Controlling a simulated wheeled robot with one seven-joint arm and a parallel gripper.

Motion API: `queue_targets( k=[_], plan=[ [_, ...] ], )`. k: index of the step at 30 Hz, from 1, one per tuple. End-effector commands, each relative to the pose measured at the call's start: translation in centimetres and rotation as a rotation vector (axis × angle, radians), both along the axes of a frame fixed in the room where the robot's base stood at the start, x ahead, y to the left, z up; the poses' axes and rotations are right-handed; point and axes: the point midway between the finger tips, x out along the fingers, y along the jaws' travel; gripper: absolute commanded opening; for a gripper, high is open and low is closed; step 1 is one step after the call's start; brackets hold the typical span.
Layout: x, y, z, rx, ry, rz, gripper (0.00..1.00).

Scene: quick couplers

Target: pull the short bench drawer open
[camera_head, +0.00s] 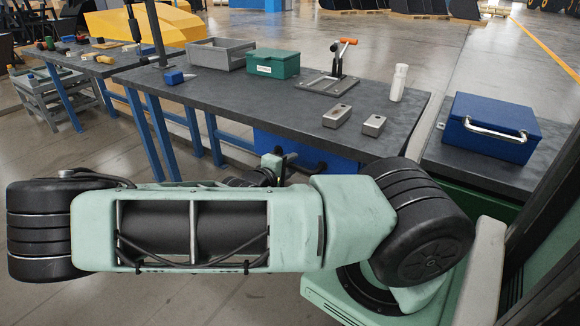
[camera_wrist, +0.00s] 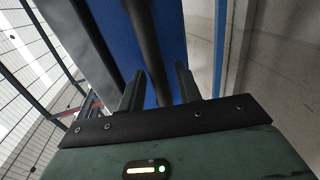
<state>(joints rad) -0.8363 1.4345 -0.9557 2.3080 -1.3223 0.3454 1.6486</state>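The blue drawer front (camera_head: 335,163) is under the right part of the dark workbench, partly hidden behind my arm in the head view. It also fills the upper middle of the wrist view as a blue panel (camera_wrist: 105,30). A dark bar handle (camera_wrist: 146,35) runs across that panel and down toward the space between my fingers. My gripper (camera_wrist: 160,82) is open, with one finger on each side of the bar and blue showing in the gaps. Whether a finger touches the bar is unclear. In the head view my gripper (camera_head: 275,170) is mostly hidden by my forearm.
The workbench top (camera_head: 250,100) carries a grey bin (camera_head: 220,54), a green box (camera_head: 272,64), a toggle clamp (camera_head: 335,70), a white bottle (camera_head: 398,82) and two metal blocks (camera_head: 337,116). A blue case (camera_head: 490,128) sits at right. Open floor (camera_head: 90,155) lies left.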

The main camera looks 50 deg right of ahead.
Motion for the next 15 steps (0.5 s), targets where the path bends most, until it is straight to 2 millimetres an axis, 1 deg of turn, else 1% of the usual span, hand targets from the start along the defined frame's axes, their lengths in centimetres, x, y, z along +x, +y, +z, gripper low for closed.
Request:
queue_targets(
  k=[3, 10, 13, 14, 15],
  plan=[
    [0.02, -0.34, -0.06, 0.000, 0.000, -0.001, 0.34],
    [0.03, -0.35, -0.06, 0.000, 0.000, 0.000, 0.34],
    [0.03, -0.34, -0.07, 0.000, 0.000, 0.000, 0.06],
    [0.03, -0.34, -0.07, 0.000, 0.000, 0.000, 0.00],
    [0.03, -0.34, -0.07, 0.000, 0.000, 0.000, 0.00]
  ],
)
